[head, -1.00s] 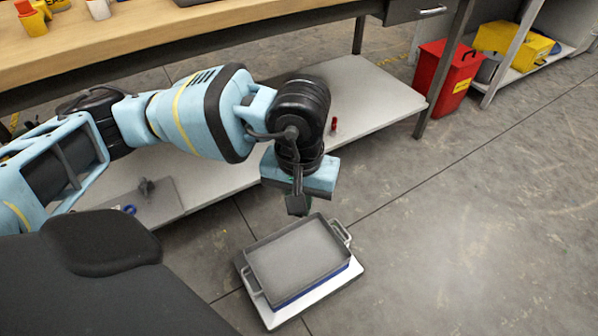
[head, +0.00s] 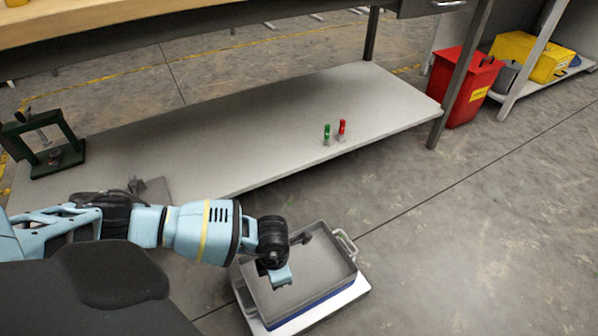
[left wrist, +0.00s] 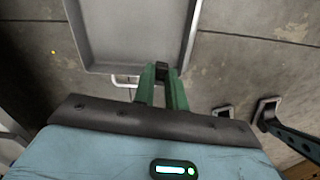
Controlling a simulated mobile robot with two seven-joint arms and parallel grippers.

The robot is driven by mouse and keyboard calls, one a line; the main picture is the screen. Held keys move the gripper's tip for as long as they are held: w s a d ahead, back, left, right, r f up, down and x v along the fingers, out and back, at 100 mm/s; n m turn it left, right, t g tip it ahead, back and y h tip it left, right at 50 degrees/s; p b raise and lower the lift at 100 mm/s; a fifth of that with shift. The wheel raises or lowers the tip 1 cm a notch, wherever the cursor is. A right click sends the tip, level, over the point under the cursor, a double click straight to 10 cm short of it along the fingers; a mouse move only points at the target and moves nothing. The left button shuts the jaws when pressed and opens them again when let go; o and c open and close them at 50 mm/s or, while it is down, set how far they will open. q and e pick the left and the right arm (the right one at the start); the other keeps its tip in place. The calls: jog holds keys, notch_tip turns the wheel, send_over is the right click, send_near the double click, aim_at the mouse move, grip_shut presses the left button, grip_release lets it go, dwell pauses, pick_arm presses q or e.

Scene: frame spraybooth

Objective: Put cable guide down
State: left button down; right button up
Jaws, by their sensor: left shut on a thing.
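My left gripper (head: 282,281) is over the near-left part of the grey tray (head: 333,268) in the head view, with its fingertips hidden behind the wrist. In the left wrist view the green fingers (left wrist: 161,76) are closed on a small dark piece, which looks like the cable guide (left wrist: 161,69). Most of it is hidden between the fingers. In that view the fingertips overlap the tray's edge (left wrist: 100,70), beside its handle. I cannot tell whether the piece touches anything. A small dark patch also shows inside the tray's far side in the head view. My right gripper is out of view.
The tray sits on a blue and white base on the floor. A low grey shelf (head: 250,130) carries a green bottle (head: 326,134), a red bottle (head: 342,130) and a green frame press (head: 45,145). A red bin (head: 463,88) stands right. Floor on the right is clear.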

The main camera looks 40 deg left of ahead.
aim_at(276, 301)
pick_arm(q)
jog(key=shift+s+a+f+n, duration=0.15)
jog(key=shift+f+n, duration=0.15)
jog(key=shift+f, duration=0.15)
jog(key=shift+s+a+f+n, duration=0.2)
jog(key=shift+f+n, duration=0.1)
jog(key=shift+f, duration=0.15)
jog(key=shift+s+a+f+n, duration=0.15)
jog(key=shift+f+n, duration=0.15)
jog(key=shift+f, duration=0.15)
jog(key=shift+f+b, duration=2.95)
jog(key=shift+f, duration=2.05)
jog(key=shift+f, duration=0.15)
jog(key=c, duration=1.4)
grip_release()
jog(key=shift+c, duration=0.2)
notch_tip(276, 301, up, 12)
jog(key=p, duration=0.6)
jog(key=shift+f, duration=0.15)
jog(key=shift+r, duration=0.35)
